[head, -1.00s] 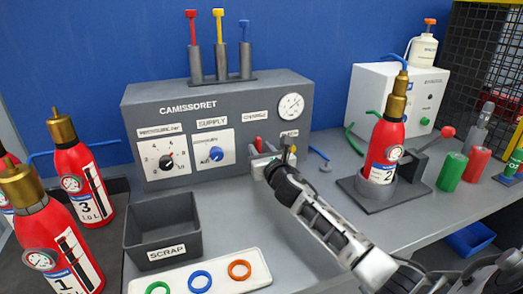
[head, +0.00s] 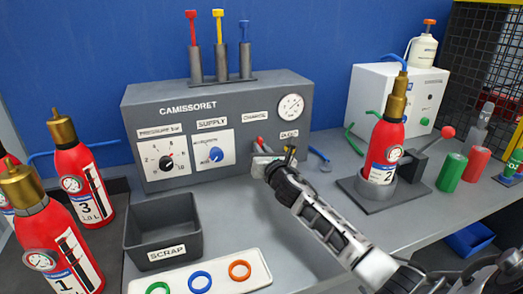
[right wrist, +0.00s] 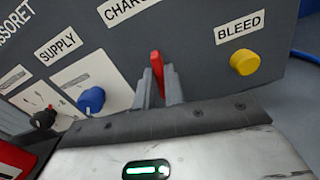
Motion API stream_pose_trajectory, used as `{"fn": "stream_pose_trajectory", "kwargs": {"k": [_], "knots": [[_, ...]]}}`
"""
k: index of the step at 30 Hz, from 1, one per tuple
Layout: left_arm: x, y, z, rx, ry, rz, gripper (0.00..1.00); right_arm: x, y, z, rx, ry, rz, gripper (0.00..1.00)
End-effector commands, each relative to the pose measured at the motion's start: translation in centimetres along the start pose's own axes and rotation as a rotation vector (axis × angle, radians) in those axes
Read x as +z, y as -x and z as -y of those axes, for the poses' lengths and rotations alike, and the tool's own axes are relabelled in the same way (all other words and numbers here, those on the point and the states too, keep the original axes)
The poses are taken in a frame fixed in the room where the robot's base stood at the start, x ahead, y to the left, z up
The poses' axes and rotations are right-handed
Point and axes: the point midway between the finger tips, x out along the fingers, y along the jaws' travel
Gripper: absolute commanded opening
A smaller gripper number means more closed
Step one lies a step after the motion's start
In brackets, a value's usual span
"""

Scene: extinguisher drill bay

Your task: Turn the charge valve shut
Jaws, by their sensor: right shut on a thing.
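The charge valve is a red lever (right wrist: 157,72) on the grey panel, below the CHARGE label in the right wrist view. It stands between the two grey fingers of my right gripper (right wrist: 158,88), which is shut on it. In the head view the right gripper (head: 272,160) is at the panel's lower right, and the red lever (head: 261,143) shows just above and behind its fingers. How far the lever is turned is hard to tell. My left gripper is not in view.
A yellow BLEED knob (right wrist: 244,62) is right of the lever, and a blue SUPPLY knob (right wrist: 91,99) is left of it. The scrap bin (head: 163,230) and a tray with coloured rings (head: 258,258) lie in front. A red extinguisher (head: 386,145) stands in a holder at right.

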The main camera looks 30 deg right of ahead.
Motion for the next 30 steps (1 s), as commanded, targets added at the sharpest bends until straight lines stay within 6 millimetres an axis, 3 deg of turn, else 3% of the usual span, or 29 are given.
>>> {"fn": "stream_pose_trajectory", "kwargs": {"k": [30], "knots": [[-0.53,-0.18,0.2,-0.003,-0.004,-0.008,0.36,-0.26,0.0,0.53,0.0,-0.959,0.0,0.0]]}}
